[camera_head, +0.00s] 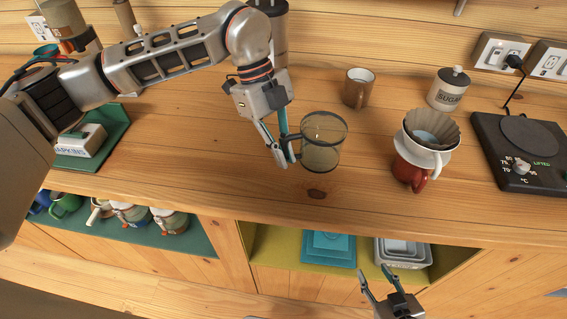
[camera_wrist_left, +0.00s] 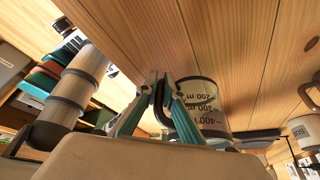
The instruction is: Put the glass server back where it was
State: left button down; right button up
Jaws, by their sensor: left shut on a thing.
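The glass server (camera_head: 322,146) is a clear, tinted vessel with a dark rim and handle, near the middle of the wooden counter in the head view. It also shows in the left wrist view (camera_wrist_left: 203,100), with volume marks on its side. My left gripper (camera_head: 287,150) is shut on its handle, at the server's left side. The server looks upright; I cannot tell whether its base touches the counter. My right gripper (camera_head: 376,284) is low in front of the counter, empty, with its fingers apart.
A red mug (camera_head: 410,174) with a white dripper (camera_head: 428,142) stands to the right. Behind are a brown mug (camera_head: 357,88) and a sugar jar (camera_head: 448,90). A black scale or hot plate (camera_head: 519,177) is far right. A green tray (camera_head: 112,138) lies left. Shelves below hold mugs and trays.

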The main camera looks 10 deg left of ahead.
pick_arm(q)
notch_tip(320, 180, down, 4)
jog(key=shift+r, duration=0.1)
jog(key=c, duration=2.2)
grip_release()
jog(key=v, duration=1.2)
jog(key=shift+b, duration=0.4)
